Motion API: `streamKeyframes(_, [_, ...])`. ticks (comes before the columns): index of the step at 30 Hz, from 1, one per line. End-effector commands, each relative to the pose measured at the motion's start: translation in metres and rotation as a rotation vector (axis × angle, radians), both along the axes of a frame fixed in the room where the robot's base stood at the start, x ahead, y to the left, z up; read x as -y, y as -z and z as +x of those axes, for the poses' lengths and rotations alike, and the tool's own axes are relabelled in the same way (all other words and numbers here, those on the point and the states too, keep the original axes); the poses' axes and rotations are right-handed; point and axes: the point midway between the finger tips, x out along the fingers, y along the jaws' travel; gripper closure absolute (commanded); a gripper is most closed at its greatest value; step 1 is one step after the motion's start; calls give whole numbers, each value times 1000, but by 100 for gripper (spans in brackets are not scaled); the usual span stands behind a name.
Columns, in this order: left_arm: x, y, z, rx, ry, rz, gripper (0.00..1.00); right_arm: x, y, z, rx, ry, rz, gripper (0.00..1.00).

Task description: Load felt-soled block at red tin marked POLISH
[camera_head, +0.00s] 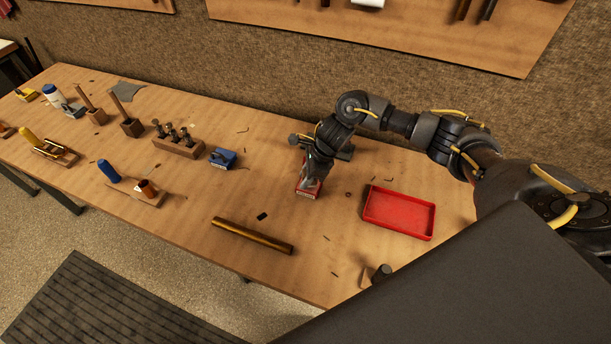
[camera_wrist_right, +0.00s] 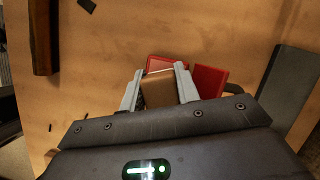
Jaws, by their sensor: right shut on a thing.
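My right gripper (camera_head: 312,180) reaches down to the red tin (camera_head: 308,194) in the middle of the bench. In the right wrist view, the gripper (camera_wrist_right: 158,84) is shut on a brown block (camera_wrist_right: 160,90), which sits between its two pale fingers. Red parts of the tin (camera_wrist_right: 208,82) show behind and beside the block. The block's underside is hidden, so I cannot tell whether it touches the tin. No lettering on the tin is readable. My left gripper is not in view.
A red tray (camera_head: 432,222) lies right of the tin, and a brass tube (camera_head: 252,236) lies toward the front edge. A blue tin (camera_head: 222,158) and a peg rack (camera_head: 180,147) stand to the left. A grey object (camera_wrist_right: 290,88) is close to the gripper. Small dark scraps dot the bench.

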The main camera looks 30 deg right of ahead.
Motion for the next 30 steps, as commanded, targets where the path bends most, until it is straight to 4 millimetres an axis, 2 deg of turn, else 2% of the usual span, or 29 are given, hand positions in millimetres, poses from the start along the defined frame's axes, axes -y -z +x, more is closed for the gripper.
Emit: streamKeyframes(30, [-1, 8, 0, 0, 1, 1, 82, 0, 7, 0, 0, 0, 0, 87])
